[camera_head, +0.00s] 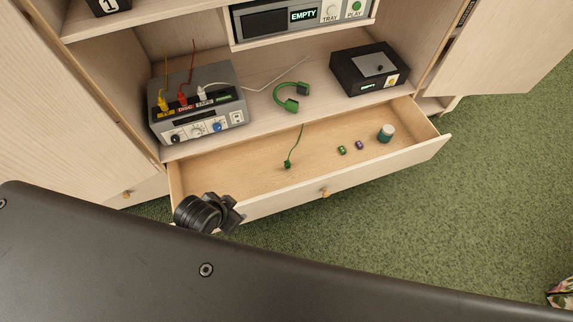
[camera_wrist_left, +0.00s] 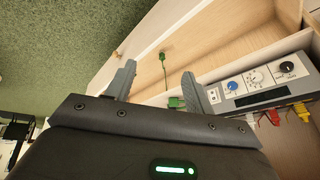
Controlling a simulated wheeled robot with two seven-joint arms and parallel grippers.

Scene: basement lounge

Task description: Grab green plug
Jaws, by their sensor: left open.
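The green plug (camera_head: 288,163) lies on the drawer floor, left of the middle, with a thin green cord running back toward the shelf. It also shows in the left wrist view (camera_wrist_left: 162,57), beyond and between my fingertips. My left gripper (camera_head: 232,212) is over the drawer's front left corner, in front and to the left of the plug and apart from it. In the left wrist view its two fingers (camera_wrist_left: 158,78) are spread with nothing between them. A thick green loop (camera_head: 290,103) rests on the shelf above. My right gripper is not in view.
The open drawer (camera_head: 240,176) also holds small green (camera_head: 342,150) and purple (camera_head: 359,145) pieces and a teal jar (camera_head: 386,134). A grey box with plugged cords (camera_head: 200,118) and a black box (camera_head: 370,70) stand on the shelf. Green carpet (camera_head: 400,215) lies clear in front.

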